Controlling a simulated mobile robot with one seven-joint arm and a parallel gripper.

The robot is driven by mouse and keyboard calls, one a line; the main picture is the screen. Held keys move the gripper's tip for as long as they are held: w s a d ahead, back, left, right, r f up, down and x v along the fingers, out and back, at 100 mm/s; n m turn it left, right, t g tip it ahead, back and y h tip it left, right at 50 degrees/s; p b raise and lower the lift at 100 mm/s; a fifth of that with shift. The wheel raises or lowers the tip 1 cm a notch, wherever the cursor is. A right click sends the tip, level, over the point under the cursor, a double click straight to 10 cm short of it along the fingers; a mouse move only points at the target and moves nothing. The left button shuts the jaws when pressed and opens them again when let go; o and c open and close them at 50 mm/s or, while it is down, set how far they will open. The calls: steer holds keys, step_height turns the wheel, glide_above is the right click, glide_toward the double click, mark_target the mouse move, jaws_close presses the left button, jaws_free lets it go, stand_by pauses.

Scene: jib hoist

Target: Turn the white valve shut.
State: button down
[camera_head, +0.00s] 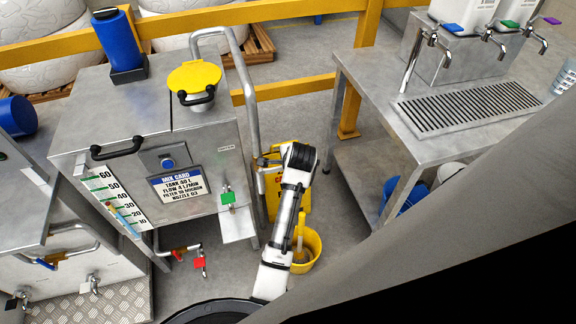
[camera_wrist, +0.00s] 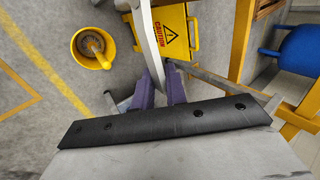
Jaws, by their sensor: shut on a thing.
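My gripper (camera_head: 264,161) is beside the right side of the steel mixing tank (camera_head: 105,105), close to the upright tube of its tall grey rail (camera_head: 248,95). In the wrist view its two purple fingers (camera_wrist: 163,88) are closed around a pale grey bar (camera_wrist: 150,45), which looks like that rail. I cannot make out a white valve in either view. A green-handled valve (camera_head: 228,198) sits on the tank's front right. A red-handled valve (camera_head: 200,263) hangs low under the tank. The exact contact is small and partly hidden by my wrist.
A yellow caution sign (camera_wrist: 176,35) and a yellow mop bucket (camera_wrist: 92,47) stand on the floor near my gripper. A steel table (camera_head: 440,135) with several taps stands at the right. Yellow guard rails (camera_head: 300,86) run behind.

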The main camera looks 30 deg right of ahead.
steer(key=shift+f, duration=0.1)
steer(key=c, duration=1.8)
jaws_free()
steer(key=b+v, duration=0.1)
steer(key=v, duration=1.3)
steer(key=shift+f, duration=0.1)
